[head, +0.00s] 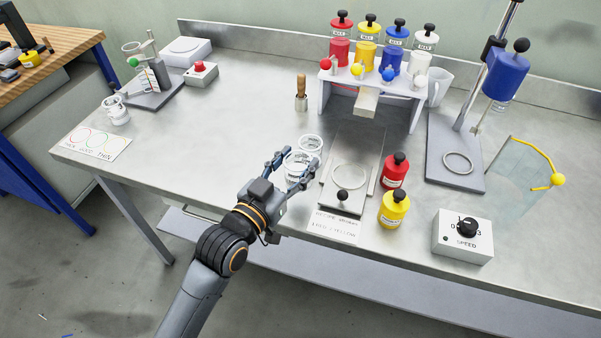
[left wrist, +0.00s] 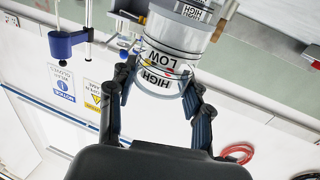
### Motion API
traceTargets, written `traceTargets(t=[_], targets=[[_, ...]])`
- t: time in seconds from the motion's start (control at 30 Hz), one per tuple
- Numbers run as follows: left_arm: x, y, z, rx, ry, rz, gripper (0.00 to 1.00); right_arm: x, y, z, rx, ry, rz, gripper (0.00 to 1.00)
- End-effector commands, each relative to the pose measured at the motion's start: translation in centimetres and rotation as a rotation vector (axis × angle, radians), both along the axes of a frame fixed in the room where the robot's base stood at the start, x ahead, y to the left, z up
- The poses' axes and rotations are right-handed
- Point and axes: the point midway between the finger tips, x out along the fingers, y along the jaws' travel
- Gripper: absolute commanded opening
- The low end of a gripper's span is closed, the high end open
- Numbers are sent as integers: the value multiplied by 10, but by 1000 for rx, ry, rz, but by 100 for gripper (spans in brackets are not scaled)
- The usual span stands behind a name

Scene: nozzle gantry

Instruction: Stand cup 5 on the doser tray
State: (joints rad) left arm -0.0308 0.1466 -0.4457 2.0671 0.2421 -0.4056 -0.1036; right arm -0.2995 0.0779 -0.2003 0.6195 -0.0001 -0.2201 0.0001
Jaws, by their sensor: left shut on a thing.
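My left gripper (head: 296,164) is shut on a clear cup (head: 297,170), just left of the doser tray and above or at the table top; I cannot tell if it touches. The left wrist view shows the cup (left wrist: 168,72), with LOW and HIGH bands, between the fingers (left wrist: 160,105). A second clear cup (head: 310,143) is right behind it. No cup number is readable. The doser tray (head: 335,202), a grey plate with a pale ring and black knob, lies in front of the white doser stand (head: 323,95). My right gripper is not in view.
A red bottle (head: 394,172) and a yellow bottle (head: 394,209) stand right of the tray. A speed box (head: 463,237) is at the front right. A brush (head: 301,93) stands behind the cups. The table's left middle is clear.

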Motion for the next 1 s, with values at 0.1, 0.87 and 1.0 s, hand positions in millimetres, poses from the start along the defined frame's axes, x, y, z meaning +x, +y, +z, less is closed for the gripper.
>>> traceTargets(t=[0.1,0.87,1.0], targets=[[7,-4,-9,-1,-2,0,16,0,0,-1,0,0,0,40],[17,-10,-53,0,-2,-1,16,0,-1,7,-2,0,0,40],[17,-10,-55,0,-1,-1,60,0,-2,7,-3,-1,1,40]])
